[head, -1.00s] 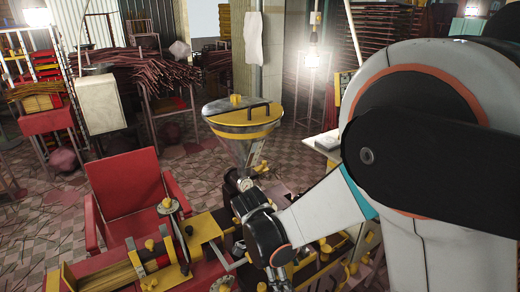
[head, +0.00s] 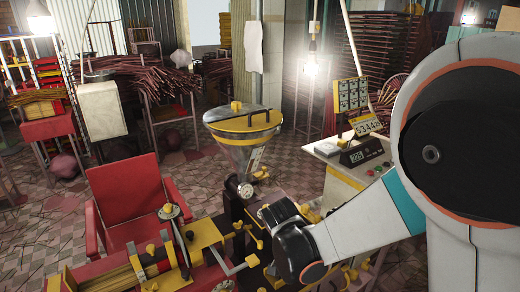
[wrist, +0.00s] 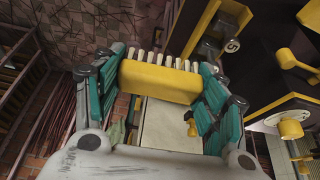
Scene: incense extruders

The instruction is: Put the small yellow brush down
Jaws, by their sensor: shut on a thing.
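The small yellow brush (wrist: 160,80) shows in the wrist view, a yellow block with a row of pale bristle tufts along its far edge. My gripper (wrist: 168,84) is shut on it, with teal-and-grey fingers on its left and right sides. Below the brush in that picture is a pale flat surface (wrist: 165,125), apart from the brush as far as I can tell. In the head view my wrist and forearm reach in from the right, over the extruder; the fingers and the brush are hidden there.
The extruder's hopper (head: 243,125), with a yellow-rimmed lid, stands left of my arm. A red chair (head: 130,195) is farther left. A control box (head: 362,152) and a price display sit on a stand at right. Yellow knobs (wrist: 285,57) stick out beside my gripper.

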